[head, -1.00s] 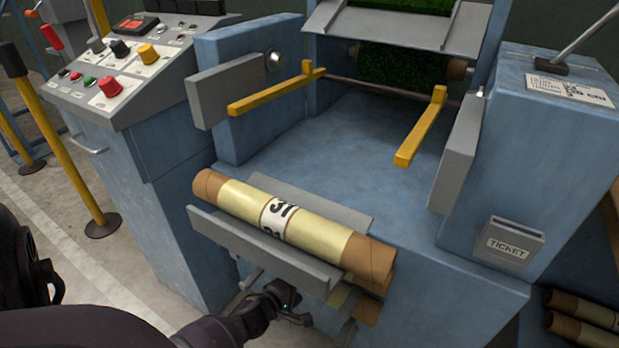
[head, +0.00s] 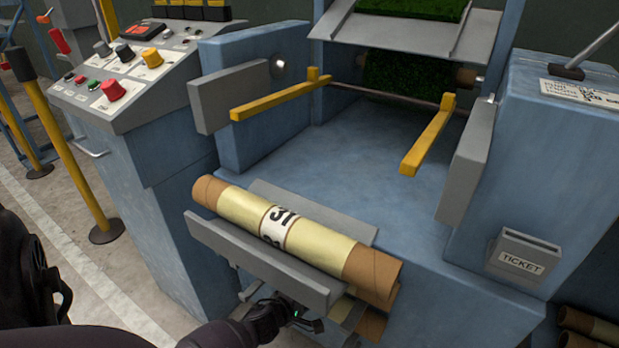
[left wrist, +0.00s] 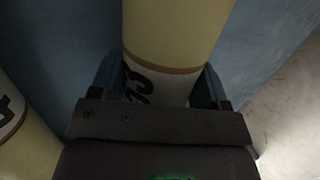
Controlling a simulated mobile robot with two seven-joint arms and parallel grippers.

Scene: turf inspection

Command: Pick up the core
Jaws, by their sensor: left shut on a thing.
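A cardboard core (head: 225,207) with brown ends, a yellow wrap and a white numbered label lies across the grey cradle at the machine's front. Below it, the brown end of another core (head: 372,325) shows, mostly hidden by the cradle. My left gripper (head: 300,318) is under the cradle's front plate. In the left wrist view, its fingers (left wrist: 158,85) stand either side of a yellow core with a white label (left wrist: 160,85) and are shut on it. It appears to be the lower core, though the head view hides the grip. My right gripper is not in view.
The cradle's front plate (head: 255,258) is right above my left gripper. Yellow arms (head: 430,140) reach out over the machine bed. A control panel (head: 125,75) stands at left, a ticket box (head: 522,256) at right. More cores (head: 592,325) lie at lower right.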

